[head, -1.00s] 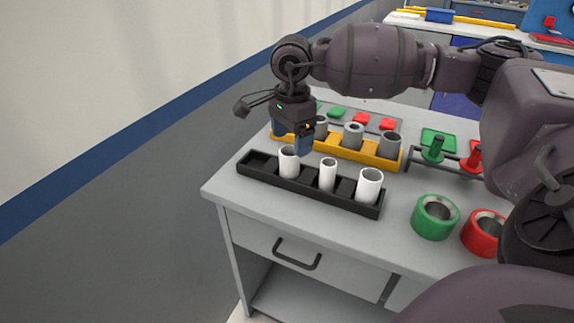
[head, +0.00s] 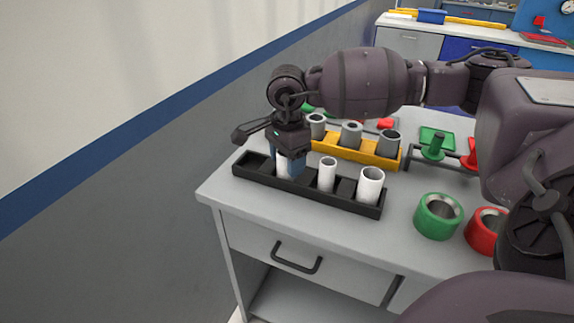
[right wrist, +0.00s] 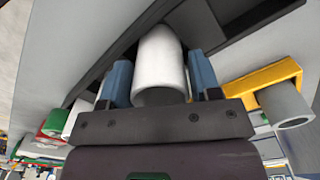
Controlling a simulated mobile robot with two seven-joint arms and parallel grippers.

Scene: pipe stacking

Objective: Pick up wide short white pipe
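Three white pipes stand upright in a black tray (head: 250,177) on the workbench. The left white pipe (head: 283,167) is mostly hidden by my right gripper (head: 284,164) in the head view. The middle white pipe (head: 327,176) is narrow, and the right white pipe (head: 370,186) is wide. My right gripper is lowered over the left pipe, with one blue finger on each side. In the right wrist view this white pipe (right wrist: 160,62) lies between the open fingers (right wrist: 160,80); whether they touch it is unclear. My left gripper is out of view.
A yellow tray (head: 350,150) with grey pipes stands just behind the black tray. A green ring (head: 438,216) and a red ring (head: 484,230) are at the right. Green and red pegs stand behind them. A wall runs along the left.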

